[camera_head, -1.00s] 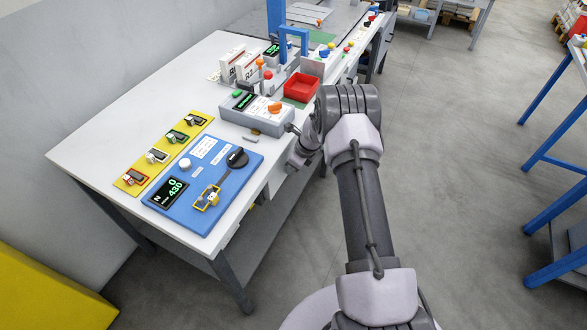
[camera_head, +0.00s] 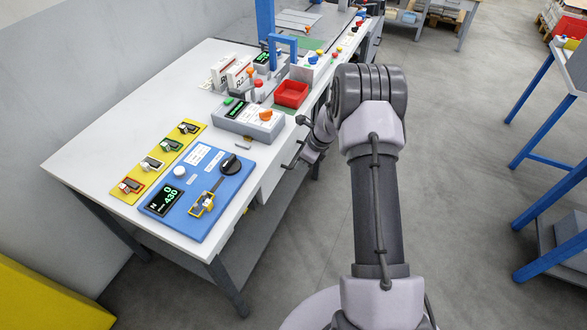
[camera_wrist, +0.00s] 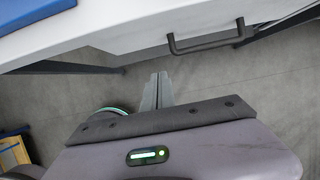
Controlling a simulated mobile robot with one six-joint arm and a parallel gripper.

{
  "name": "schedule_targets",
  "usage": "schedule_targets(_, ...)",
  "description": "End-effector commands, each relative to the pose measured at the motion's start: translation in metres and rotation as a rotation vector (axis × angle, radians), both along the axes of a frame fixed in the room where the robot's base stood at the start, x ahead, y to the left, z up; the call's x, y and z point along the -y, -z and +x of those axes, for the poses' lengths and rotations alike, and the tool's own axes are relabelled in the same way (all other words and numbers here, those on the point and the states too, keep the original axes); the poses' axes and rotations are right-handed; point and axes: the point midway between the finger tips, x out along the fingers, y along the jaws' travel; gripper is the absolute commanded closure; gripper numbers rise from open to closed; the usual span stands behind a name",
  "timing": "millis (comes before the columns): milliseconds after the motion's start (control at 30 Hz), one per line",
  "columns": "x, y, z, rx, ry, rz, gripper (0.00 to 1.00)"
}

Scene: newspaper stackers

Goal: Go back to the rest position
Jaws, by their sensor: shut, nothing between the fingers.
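My gripper (camera_wrist: 158,88) shows in the wrist view with its two fingers together and nothing between them. It is over the grey floor, just off the front edge of the white table (camera_wrist: 120,35). In the head view my gripper (camera_head: 296,160) is small and partly hidden by my wrist, beside the table's front edge. A dark drawer handle (camera_wrist: 210,43) is ahead and to the right of the fingers in the wrist view, apart from them.
On the table (camera_head: 105,130) are a blue panel (camera_head: 222,200), a yellow strip (camera_head: 140,175), a grey control box (camera_head: 248,122) and a red tray (camera_head: 291,94). A blue-legged bench (camera_head: 545,120) stands at right. The floor between is clear.

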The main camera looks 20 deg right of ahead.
Motion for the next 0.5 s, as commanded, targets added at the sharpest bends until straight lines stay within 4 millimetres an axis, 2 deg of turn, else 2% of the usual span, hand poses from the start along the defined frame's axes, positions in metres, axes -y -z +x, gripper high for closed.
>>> schedule_targets(267, 0.0, -0.018, -0.003, 0.008, -0.023, -0.009, 1.0)
schedule_targets(367, -0.02, -0.072, -0.004, 0.065, -0.172, -0.063, 1.0)
schedule_targets(433, -0.049, -0.134, -0.016, 0.133, -0.364, -0.135, 1.0)
schedule_targets(500, -0.083, -0.196, -0.044, 0.207, -0.59, -0.223, 1.0)
